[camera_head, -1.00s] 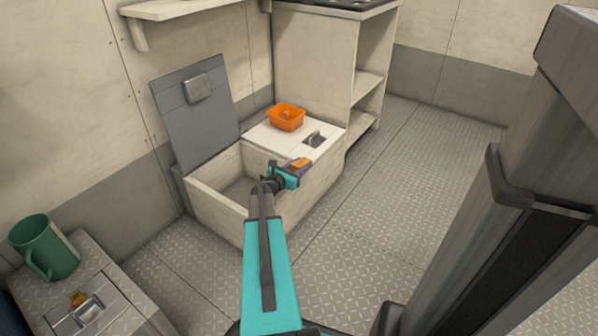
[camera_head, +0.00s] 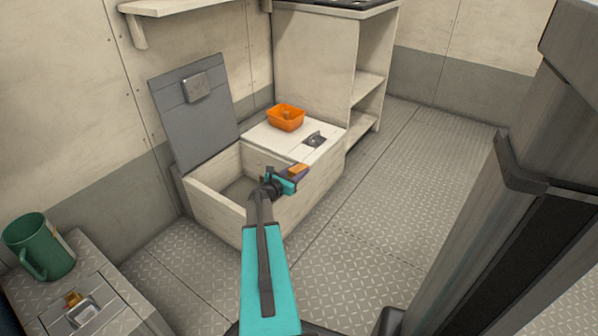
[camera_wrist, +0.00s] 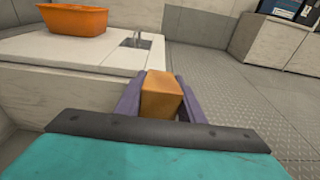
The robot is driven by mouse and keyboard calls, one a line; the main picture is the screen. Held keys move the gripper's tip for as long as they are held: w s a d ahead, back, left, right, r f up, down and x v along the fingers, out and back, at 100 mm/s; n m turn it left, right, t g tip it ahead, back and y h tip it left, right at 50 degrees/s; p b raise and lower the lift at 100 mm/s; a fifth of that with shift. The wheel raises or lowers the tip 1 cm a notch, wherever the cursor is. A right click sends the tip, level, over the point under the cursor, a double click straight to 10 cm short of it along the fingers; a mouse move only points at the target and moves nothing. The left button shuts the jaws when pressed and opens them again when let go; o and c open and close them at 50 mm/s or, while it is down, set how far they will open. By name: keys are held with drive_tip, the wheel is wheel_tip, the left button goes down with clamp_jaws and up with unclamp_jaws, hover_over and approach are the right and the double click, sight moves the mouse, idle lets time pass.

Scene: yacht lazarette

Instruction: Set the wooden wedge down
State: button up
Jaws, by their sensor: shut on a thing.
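The wooden wedge (camera_wrist: 161,95) is an orange-brown block held between the two purple fingers of my gripper (camera_wrist: 160,98) in the wrist view. In the head view my gripper (camera_head: 295,174) is shut on the wedge (camera_head: 299,168) near the front edge of the white locker top (camera_head: 283,140). The wedge's underside is hidden, and I cannot tell whether it touches anything. In the wrist view the locker top (camera_wrist: 75,55) lies beyond and to the left of the wedge.
An orange bin (camera_head: 286,118) stands on the locker top, beside a dark latch plate (camera_head: 314,139). Left of the top is an open compartment (camera_head: 215,178) with its grey lid (camera_head: 195,115) raised. A green mug (camera_head: 40,246) stands at the lower left. The floor (camera_head: 400,190) at right is clear.

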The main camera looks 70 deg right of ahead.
drive_tip(key=shift+f+b, duration=0.35)
drive_tip(key=shift+f, duration=0.35)
drive_tip(key=o, duration=1.1)
drive_tip(key=shift+f, duration=0.1)
drive_tip(key=shift+r+p, duration=0.35)
drive_tip(key=shift+r, duration=0.25)
drive_tip(key=p+v, duration=0.3)
drive_tip(key=v, duration=0.9)
drive_tip(key=shift+r, duration=0.1)
